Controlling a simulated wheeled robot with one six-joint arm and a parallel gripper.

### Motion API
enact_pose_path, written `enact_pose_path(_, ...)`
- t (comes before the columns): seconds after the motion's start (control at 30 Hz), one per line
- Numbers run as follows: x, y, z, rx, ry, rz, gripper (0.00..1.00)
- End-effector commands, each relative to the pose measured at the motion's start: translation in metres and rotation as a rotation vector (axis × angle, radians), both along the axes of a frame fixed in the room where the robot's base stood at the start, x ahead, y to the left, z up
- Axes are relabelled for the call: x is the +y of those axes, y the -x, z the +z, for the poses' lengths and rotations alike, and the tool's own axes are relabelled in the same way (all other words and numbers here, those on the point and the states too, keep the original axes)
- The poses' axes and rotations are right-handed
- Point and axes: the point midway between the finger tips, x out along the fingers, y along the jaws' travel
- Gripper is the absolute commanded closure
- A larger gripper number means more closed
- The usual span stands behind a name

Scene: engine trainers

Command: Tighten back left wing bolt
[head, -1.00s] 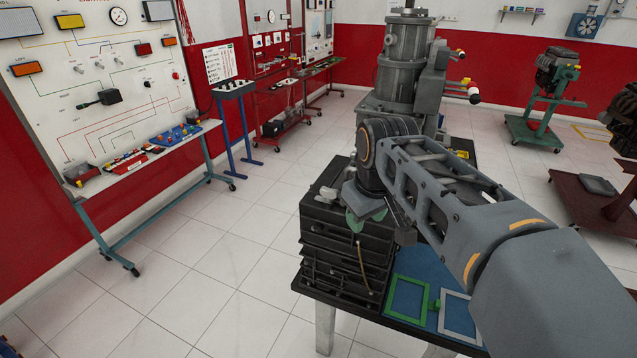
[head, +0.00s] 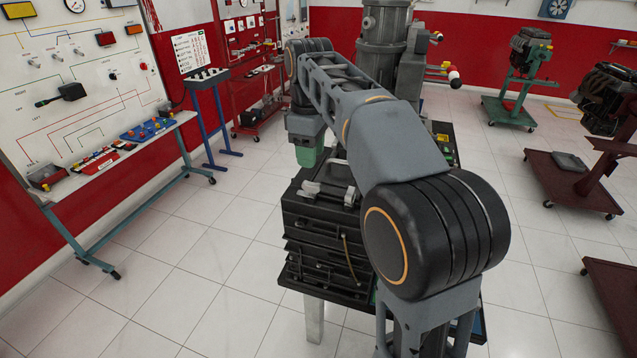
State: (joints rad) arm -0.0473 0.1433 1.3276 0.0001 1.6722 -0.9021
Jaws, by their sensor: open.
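A black ribbed block (head: 325,238) stands on the table in front of the tall grey engine unit (head: 384,38). Small pale grey fittings (head: 335,171) lie on its top; I cannot make out which, if any, is the back left wing bolt. My gripper (head: 309,160), with a green part below the wrist, hangs at the far left edge of the block. It is open; its fingers are hardly visible, and I cannot tell whether it touches anything. My arm hides the right side of the block and part of the table.
A display board on a teal stand (head: 62,240) with small devices stands at the left. Engine stands (head: 515,113) and a dark red wheeled frame (head: 570,185) stand at the right. The tiled floor between the left stand and the table is clear.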

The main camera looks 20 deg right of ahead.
Motion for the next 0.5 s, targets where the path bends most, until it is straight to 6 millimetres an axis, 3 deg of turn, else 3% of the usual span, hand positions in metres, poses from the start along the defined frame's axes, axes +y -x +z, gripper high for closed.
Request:
enact_pose_path(0.2,-0.001,0.000,-0.042,0.001,0.000,-0.003,0.57)
enact_pose_path(0.5,-0.002,0.000,-0.076,0.000,0.000,-0.006,0.57)
